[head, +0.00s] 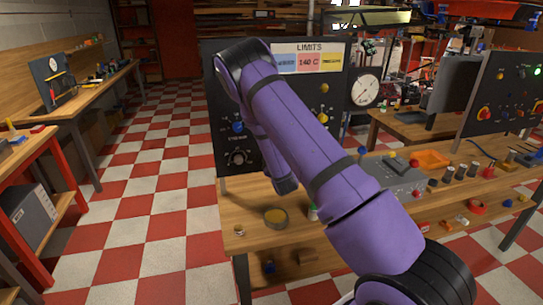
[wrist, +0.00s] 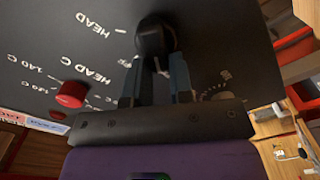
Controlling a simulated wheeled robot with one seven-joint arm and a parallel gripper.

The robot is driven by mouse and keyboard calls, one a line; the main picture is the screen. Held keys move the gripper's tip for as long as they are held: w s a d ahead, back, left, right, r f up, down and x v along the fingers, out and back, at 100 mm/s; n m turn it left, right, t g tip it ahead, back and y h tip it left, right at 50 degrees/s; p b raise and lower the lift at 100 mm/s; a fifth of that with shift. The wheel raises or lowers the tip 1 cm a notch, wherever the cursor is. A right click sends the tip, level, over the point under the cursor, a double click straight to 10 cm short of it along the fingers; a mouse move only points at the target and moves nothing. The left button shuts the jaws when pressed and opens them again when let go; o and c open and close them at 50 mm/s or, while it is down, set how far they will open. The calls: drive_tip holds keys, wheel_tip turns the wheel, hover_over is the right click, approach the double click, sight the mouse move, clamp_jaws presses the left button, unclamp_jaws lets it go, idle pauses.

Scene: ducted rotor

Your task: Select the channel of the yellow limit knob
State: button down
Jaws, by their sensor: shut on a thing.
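The upright black panel (head: 222,95) stands on the bench, with a LIMITS placard (head: 308,58) in blue, pink and yellow fields at its top; the pink one reads 140 C. Two yellow knobs show on its right side, an upper one (head: 325,88) and a lower one (head: 322,117). A blue knob (head: 238,126) and a black dial knob (head: 238,158) are at the left. In the wrist view my gripper (wrist: 156,62) has its fingers closed around a black knob (wrist: 155,36) beside HEAD C lettering. A red knob (wrist: 70,94) is nearby. In the head view my arm hides the gripper and the panel's middle.
A round gauge (head: 365,91) sits at the panel's right edge. A grey box (head: 390,171) and an orange tray (head: 432,158) are to the right. Checkered floor is open at left.

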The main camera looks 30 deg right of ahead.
drive_tip(key=shift+f+n, duration=0.2)
drive_tip(key=shift+n, duration=0.4)
drive_tip(key=c, duration=1)
unclamp_jaws()
drive_tip(key=v, duration=1.1)
drive_tip(key=shift+w+r, duration=0.1)
drive_tip(key=shift+r, duration=0.05)
